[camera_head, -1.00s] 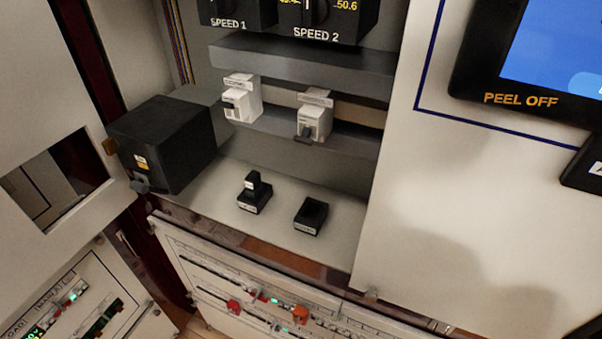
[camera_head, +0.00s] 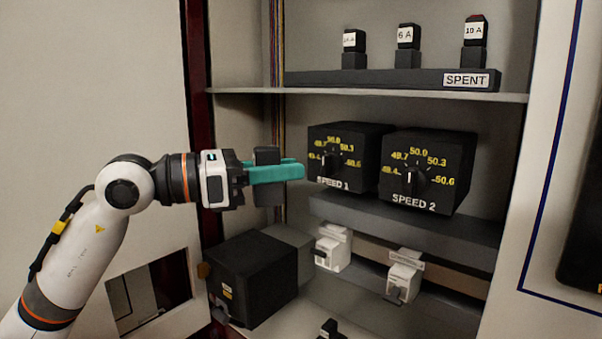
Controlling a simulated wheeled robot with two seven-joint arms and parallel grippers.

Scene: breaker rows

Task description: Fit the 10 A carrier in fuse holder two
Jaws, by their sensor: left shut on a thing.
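My left gripper (camera_head: 290,171) reaches in from the left with teal fingers, in front of the cabinet's left side, left of the SPEED 1 box. It is shut on a black block (camera_head: 267,155) that shows above and below the fingers. The block looks like a fuse carrier, but no rating label shows. A carrier marked 10 A (camera_head: 474,31), with a red top, stands at the right of the SPENT rack (camera_head: 400,80). A black fuse holder (camera_head: 330,328) shows only partly at the bottom edge. A second holder is out of view. My right gripper is not in view.
The SPEED 1 (camera_head: 350,145) and SPEED 2 (camera_head: 430,165) dial boxes are close right of the fingers. Below are two white breakers (camera_head: 333,248) (camera_head: 404,275) and a large black box (camera_head: 252,275). A 6 A carrier (camera_head: 407,36) stands on the rack.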

